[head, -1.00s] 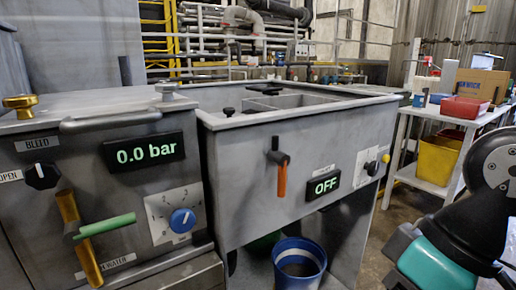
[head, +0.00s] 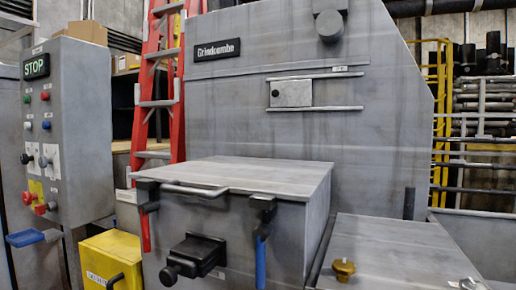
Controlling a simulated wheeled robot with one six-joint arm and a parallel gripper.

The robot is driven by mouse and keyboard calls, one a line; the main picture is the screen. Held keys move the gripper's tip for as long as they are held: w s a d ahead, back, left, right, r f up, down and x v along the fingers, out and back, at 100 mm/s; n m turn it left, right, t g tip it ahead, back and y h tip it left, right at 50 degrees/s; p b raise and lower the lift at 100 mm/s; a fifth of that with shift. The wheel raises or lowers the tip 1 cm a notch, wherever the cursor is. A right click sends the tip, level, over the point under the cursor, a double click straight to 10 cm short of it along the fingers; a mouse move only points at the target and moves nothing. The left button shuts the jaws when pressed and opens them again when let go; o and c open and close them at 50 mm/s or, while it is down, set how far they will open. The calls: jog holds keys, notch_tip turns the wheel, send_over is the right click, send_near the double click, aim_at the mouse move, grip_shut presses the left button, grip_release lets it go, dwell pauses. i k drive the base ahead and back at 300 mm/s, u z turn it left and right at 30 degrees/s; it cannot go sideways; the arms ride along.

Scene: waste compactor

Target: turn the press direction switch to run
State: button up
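A grey control cabinet (head: 84,130) stands at the left in the head view. Its display (head: 36,67) reads STOP. Below it are red and blue buttons, then a black knob (head: 26,158) and a grey knob (head: 44,161) on a white plate. Red controls (head: 40,209) sit lower, by a yellow plate. The labels are too small to read, so I cannot tell which knob is the press direction switch or where it points. My gripper is not in view.
The large grey machine marked Grindcombe (head: 300,130) fills the middle, with a lidded box (head: 235,178) in front. A blue lever (head: 25,238) juts out below the cabinet. A yellow bin (head: 112,262) stands between. A red ladder (head: 158,90) is behind.

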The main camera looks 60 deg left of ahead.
aim_at(25, 159)
jog(key=u, duration=2.85)
jog(key=k, duration=0.45)
jog(key=u, duration=1.4)
jog(key=i, duration=1.5)
jog(key=u, duration=0.65)
jog(key=i, duration=1.65)
jog(key=z, duration=1)
jog(key=i, duration=0.95)
jog(key=z, duration=1)
